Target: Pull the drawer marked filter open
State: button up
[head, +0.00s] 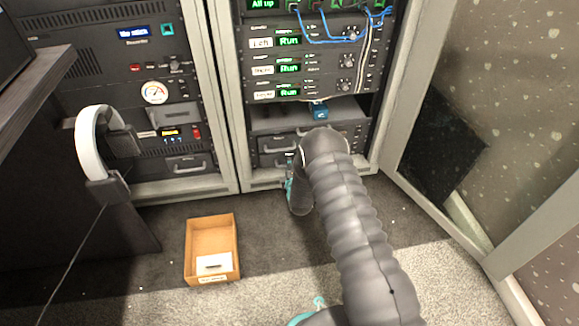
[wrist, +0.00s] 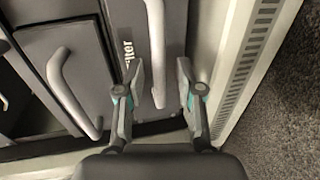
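The drawer marked filter (wrist: 174,25) is a dark grey front in the wrist view, its label (wrist: 127,55) partly covered by a finger. Its pale bar handle (wrist: 155,40) runs between the two fingers of my gripper (wrist: 161,75). The fingers are open, one on each side of the bar; the left finger is close to it, and I cannot tell if it touches. The drawer looks shut. In the head view my gripper (head: 290,182) is low at the right rack, and my arm hides much of the drawers there.
Another drawer with a bar handle (wrist: 72,88) sits left of the filter drawer. A rack post with a slotted strip (wrist: 245,65) stands to the right. A wooden box (head: 211,238) lies on the floor. An open cabinet door (head: 470,150) is at right.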

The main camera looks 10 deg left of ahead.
jog(key=shift+w+a+f, duration=0.1)
jog(key=shift+w, duration=0.3)
grip_shut()
jog(key=shift+s, duration=0.1)
